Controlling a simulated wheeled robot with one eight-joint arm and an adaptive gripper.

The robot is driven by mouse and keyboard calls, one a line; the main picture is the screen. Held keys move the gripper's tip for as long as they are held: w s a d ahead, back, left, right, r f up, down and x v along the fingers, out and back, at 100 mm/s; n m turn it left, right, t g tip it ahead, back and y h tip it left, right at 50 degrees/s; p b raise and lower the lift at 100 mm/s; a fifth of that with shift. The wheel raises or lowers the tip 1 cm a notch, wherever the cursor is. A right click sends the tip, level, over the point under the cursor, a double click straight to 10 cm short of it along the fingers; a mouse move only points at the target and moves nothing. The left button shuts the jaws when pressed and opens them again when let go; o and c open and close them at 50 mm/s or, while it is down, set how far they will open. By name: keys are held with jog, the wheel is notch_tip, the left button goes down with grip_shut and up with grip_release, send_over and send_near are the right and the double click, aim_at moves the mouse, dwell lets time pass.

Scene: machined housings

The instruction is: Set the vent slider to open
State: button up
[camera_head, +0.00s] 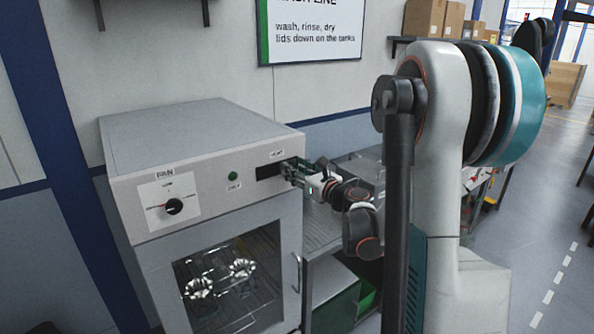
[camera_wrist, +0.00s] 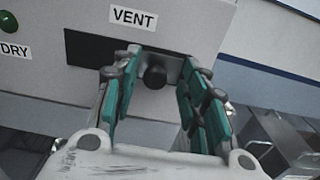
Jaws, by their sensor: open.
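The vent slider (camera_wrist: 155,76) is a round black knob on a grey plate, at the right part of a dark slot (camera_wrist: 88,48) under the "VENT" label (camera_wrist: 134,17). In the head view the slot (camera_head: 268,172) is at the upper right of the cabinet front. My gripper (camera_wrist: 159,64) is open, with one green-padded finger on each side of the knob. I cannot tell whether either finger touches the knob. In the head view my gripper (camera_head: 291,172) reaches the slot from the right and hides the knob.
The grey cabinet (camera_head: 200,120) has a fan dial (camera_head: 174,206), a green "DRY" button (camera_head: 233,176) and a glass door (camera_head: 230,280) with a handle (camera_head: 296,273). Metal parts lie inside. A steel bench (camera_head: 322,228) stands to the right.

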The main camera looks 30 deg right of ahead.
jog(key=s, duration=1.2)
jog(key=shift+d, duration=0.2)
jog(key=shift+w, duration=0.1)
